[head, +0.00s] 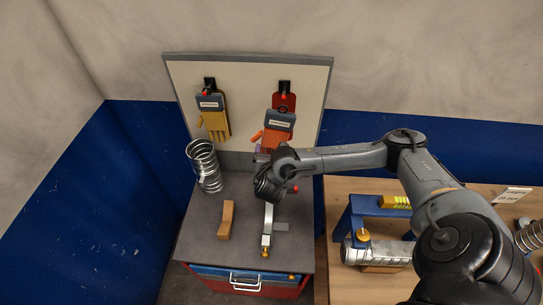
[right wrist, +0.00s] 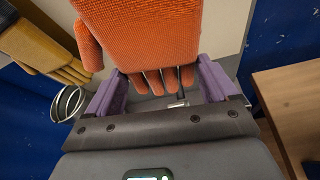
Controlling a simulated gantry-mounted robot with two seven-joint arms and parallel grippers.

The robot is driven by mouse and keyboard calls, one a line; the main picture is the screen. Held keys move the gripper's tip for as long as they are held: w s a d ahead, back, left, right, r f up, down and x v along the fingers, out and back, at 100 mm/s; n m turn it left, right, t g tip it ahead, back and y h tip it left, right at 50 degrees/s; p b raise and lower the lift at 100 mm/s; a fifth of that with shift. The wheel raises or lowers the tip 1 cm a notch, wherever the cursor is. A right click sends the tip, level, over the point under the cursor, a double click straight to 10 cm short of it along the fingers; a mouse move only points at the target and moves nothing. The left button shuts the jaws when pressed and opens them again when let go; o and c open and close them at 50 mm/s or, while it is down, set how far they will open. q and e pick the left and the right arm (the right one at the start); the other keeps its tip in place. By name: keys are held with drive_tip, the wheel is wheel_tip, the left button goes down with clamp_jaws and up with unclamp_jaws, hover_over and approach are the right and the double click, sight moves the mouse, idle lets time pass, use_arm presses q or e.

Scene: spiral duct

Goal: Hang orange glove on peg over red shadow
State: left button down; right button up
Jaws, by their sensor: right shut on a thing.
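The orange glove (head: 275,138) has a grey cuff and hangs fingers down before the right half of the pale board. It fills the upper middle of the right wrist view (right wrist: 145,35). My right gripper (head: 266,151) is shut on it, with purple fingers on either side of its lower part. The red shadow (head: 284,102) shows above the cuff, with a peg (head: 284,95) at it. The cuff's top looks lower than the peg; I cannot tell whether they touch. My left gripper is not in view.
A yellow glove (head: 216,122) hangs on the board's (head: 245,90) left half. A spiral duct (head: 205,166) stands on the grey cabinet top (head: 200,225), near a tan block (head: 226,220) and a metal tool (head: 267,228). A wooden table (head: 345,285) with a blue stand (head: 357,213) is at the right.

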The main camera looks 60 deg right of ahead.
drive_tip(key=shift+w+d+f+b, duration=0.1)
drive_tip(key=shift+w+d+b, duration=0.3)
drive_tip(key=shift+d+b, duration=0.3)
drive_tip(key=shift+w+d+f+b, duration=0.1)
drive_tip(key=shift+w+d+b, duration=0.3)
drive_tip(key=shift+d+b, duration=0.2)
drive_tip(key=shift+w+d+f+b, duration=0.1)
drive_tip(key=shift+w+d+b, duration=0.35)
drive_tip(key=shift+d+b, duration=0.4)
drive_tip(key=shift+w+d+f+b, duration=0.1)
drive_tip(key=shift+w+d+b, duration=0.3)
drive_tip(key=shift+d+b, duration=0.5)
drive_tip(key=shift+w+d+f+b, duration=0.1)
drive_tip(key=shift+w+d+b, duration=0.45)
drive_tip(key=shift+b, duration=0.45)
drive_tip(key=shift+d, duration=0.15)
drive_tip(key=o, duration=0.8)
drive_tip(key=shift+o, duration=0.2)
drive_tip(key=shift+s+r, duration=0.1)
